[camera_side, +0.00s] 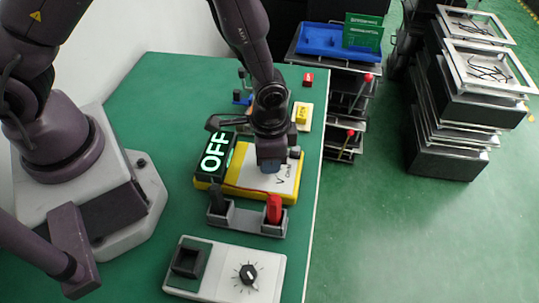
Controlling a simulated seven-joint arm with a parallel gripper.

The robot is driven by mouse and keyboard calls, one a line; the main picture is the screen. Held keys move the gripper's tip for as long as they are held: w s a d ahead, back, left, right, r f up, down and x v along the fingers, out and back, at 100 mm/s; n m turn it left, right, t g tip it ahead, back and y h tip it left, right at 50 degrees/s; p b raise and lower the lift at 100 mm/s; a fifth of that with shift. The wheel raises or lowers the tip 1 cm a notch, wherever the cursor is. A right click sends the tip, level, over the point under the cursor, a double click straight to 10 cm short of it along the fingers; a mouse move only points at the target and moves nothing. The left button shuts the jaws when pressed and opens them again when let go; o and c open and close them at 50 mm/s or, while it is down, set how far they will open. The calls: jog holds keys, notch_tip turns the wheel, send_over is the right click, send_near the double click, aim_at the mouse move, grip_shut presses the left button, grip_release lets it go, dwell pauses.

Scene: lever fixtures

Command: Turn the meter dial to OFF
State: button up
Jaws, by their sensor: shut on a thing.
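The meter (231,188) is a yellow-edged box lying flat on the green table, with a white face on its right part. Its dark display (215,152) on the left shows OFF in bright letters. My gripper (268,166) points down over the white face and is shut on the meter dial. The dial is hidden by the fingers, so its pointer cannot be seen.
In front of the meter a grey holder (245,217) carries a black probe (217,199) and a red probe (273,208). Nearer stands a white panel (228,270) with a black knob (248,274) and a square socket. Behind are a yellow switch (301,114) and a red button (308,78).

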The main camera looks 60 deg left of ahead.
jog(key=o, duration=0.9)
notch_tip(320, 180, up, 13)
jog(key=s+a+r+n+t, duration=0.2)
jog(key=s+a+r, duration=0.2)
jog(key=r, duration=0.2)
jog(key=s+a+r+n+t, duration=0.1)
jog(key=s+a+r+n, duration=0.1)
jog(key=r, duration=0.4)
jog(key=s+a+r+n+t, duration=0.1)
jog(key=s+a+r+t, duration=0.1)
jog(key=s+a+r, duration=0.3)
jog(key=shift+s+a+r+n+t, duration=0.3)
jog(key=shift+a+r+n, duration=0.1)
jog(key=shift+a+r, duration=0.15)
